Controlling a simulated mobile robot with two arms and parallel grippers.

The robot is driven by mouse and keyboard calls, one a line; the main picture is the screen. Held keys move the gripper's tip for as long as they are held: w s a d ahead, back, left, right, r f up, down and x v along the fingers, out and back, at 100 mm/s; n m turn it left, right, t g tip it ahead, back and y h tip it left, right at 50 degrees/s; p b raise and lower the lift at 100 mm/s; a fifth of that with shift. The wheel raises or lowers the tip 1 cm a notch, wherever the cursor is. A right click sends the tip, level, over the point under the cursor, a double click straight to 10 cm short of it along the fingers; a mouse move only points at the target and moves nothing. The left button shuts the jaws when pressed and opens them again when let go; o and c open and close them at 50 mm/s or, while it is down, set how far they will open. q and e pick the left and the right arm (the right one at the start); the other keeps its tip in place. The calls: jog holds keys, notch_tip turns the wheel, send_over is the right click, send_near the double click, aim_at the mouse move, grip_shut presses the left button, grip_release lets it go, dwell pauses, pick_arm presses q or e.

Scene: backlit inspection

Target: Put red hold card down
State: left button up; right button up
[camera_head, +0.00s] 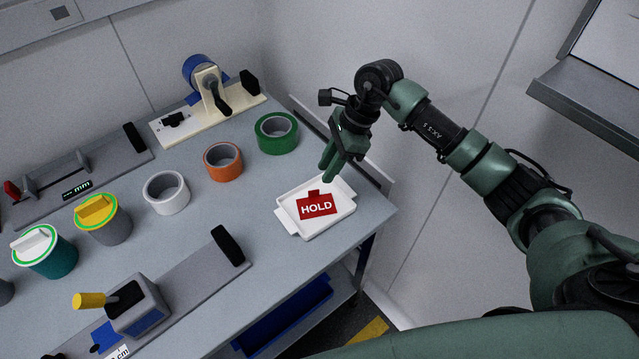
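The red hold card (314,209), with white HOLD lettering and a small red tab on its upper edge, lies in a shallow white tray (345,209) near the right end of the table. My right gripper (327,174) is just above and behind the card, over the tray's back edge. Its two green fingertips show slightly apart with nothing between them, and they look clear of the card's tab. My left gripper is not in view.
Green (276,133), orange (223,161) and white (166,193) tape rolls stand behind and left of the tray. A grey fixture (205,279) lies at the front left. The table's right edge (392,212) is close to the tray. A wall rises behind.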

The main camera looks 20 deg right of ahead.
jog(key=shift+b+v, duration=0.35)
jog(key=shift+v, duration=1.9)
